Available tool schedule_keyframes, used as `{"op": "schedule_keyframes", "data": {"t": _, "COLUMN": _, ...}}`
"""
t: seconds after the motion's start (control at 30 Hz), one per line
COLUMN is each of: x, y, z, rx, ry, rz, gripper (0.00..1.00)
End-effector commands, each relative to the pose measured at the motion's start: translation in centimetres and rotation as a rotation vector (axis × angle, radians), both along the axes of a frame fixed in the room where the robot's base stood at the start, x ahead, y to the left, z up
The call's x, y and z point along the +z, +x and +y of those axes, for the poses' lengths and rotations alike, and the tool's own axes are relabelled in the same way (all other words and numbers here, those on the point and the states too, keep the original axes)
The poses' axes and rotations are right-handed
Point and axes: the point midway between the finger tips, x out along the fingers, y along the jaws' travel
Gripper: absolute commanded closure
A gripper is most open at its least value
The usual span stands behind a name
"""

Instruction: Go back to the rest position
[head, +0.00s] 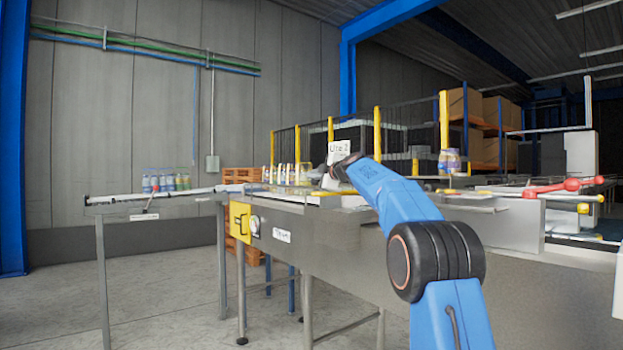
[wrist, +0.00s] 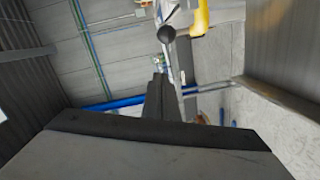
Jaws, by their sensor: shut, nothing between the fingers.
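My gripper (wrist: 158,80) shows in the wrist view as dark fingers closed together with nothing between them. In the head view my blue arm reaches forward over the steel machine (head: 335,250), and its dark wrist end is beside the white "Line 2" sign. The fingers are small and mostly hidden there. In the wrist view a black ball knob (wrist: 167,33) on a rod lies beyond the fingertips, with a visible gap. A yellow part (wrist: 201,18) is beside the knob.
A conveyor (head: 150,198) with several bottles (head: 166,182) extends left. A yellow panel (head: 240,222) is on the machine's front. The floor (head: 170,300) at the left is clear.

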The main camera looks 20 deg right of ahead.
Motion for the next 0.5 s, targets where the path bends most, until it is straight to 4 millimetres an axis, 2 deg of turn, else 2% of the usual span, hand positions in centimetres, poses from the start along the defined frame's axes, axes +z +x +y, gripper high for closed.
{"op": "schedule_keyframes", "data": {"t": 0.1, "x": 0.2, "y": -1.9, "z": -0.4, "rx": -0.001, "ry": 0.0, "rz": 0.0, "gripper": 1.0}}
{"op": "schedule_keyframes", "data": {"t": 0.3, "x": 0.4, "y": -4.4, "z": -1.1, "rx": -0.001, "ry": 0.001, "rz": 0.0, "gripper": 1.0}}
{"op": "schedule_keyframes", "data": {"t": 0.5, "x": 0.5, "y": -5.7, "z": -1.3, "rx": 0.001, "ry": 0.0, "rz": 0.0, "gripper": 1.0}}
